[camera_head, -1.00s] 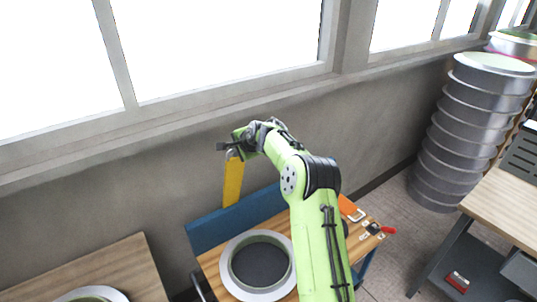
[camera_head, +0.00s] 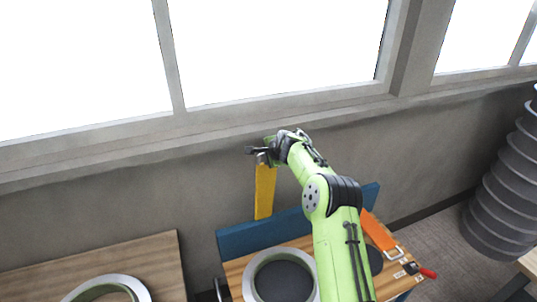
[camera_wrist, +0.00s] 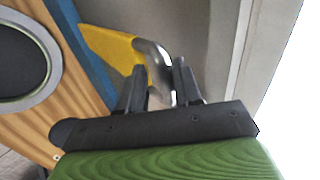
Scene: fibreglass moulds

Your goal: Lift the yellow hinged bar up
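The yellow hinged bar (camera_head: 265,192) stands upright behind the blue board (camera_head: 245,238) at the back of the wooden table, its lower end at the board. It also shows in the wrist view (camera_wrist: 110,45). A curved silver metal handle (camera_wrist: 153,58) sits at its upper end. My gripper (camera_head: 262,152) is at the top of the bar. In the wrist view its two dark fingers (camera_wrist: 160,82) lie on either side of the handle and look closed on it; the exact contact is partly hidden.
A round mould with a pale rim (camera_head: 250,268) lies on the table (camera_head: 235,272). An orange item (camera_head: 377,232) and a red-handled tool (camera_head: 427,272) lie at the right. The wall and window sill (camera_head: 215,124) are close behind my gripper. Stacked grey cylinders (camera_head: 490,215) stand at right.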

